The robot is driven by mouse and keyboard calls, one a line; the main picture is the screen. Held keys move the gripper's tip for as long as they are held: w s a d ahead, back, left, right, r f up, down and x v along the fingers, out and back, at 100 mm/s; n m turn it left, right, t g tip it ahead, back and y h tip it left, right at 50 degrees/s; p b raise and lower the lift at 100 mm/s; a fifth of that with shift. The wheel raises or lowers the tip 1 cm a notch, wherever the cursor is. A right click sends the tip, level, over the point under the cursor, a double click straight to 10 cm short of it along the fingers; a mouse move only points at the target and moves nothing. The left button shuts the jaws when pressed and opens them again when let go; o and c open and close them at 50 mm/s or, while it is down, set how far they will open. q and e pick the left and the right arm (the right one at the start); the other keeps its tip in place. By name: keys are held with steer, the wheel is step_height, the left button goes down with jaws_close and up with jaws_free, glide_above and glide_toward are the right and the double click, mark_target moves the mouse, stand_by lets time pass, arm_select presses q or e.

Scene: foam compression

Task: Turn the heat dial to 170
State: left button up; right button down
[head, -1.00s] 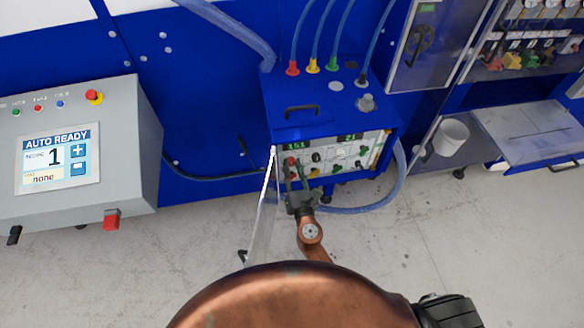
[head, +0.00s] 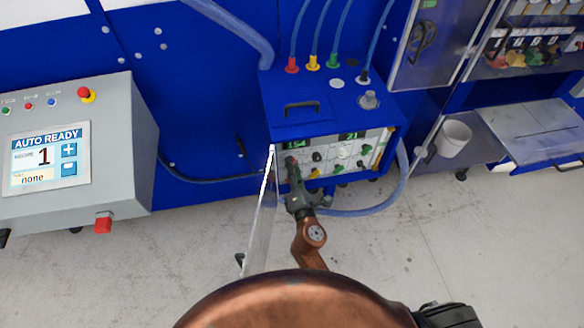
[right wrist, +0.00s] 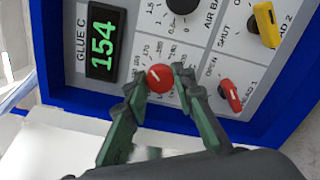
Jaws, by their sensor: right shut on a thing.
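The heat dial is a round red knob (right wrist: 160,78) with a white pointer mark toward the upper left in the right wrist view. A printed scale surrounds it, partly hidden by the fingers. The green display (right wrist: 102,40) beside it is labelled GLUE C and reads 154. My right gripper (right wrist: 161,80) is shut on the dial, one finger on each side. In the head view my right gripper (head: 292,172) is at the left part of the blue machine's front panel (head: 345,150), largely hiding the dial. My left gripper is not in view.
A clear door (head: 262,215) stands open just left of my right gripper. A red knob (right wrist: 230,95) and a yellow knob (right wrist: 267,24) sit to the right on the panel. A grey console (head: 130,140) stands at the left. A blue hose (head: 365,210) curves below the machine.

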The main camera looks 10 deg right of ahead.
steer(key=shift+m, duration=0.4)
steer(key=c, duration=1.6)
jaws_free()
steer(key=s, duration=1.2)
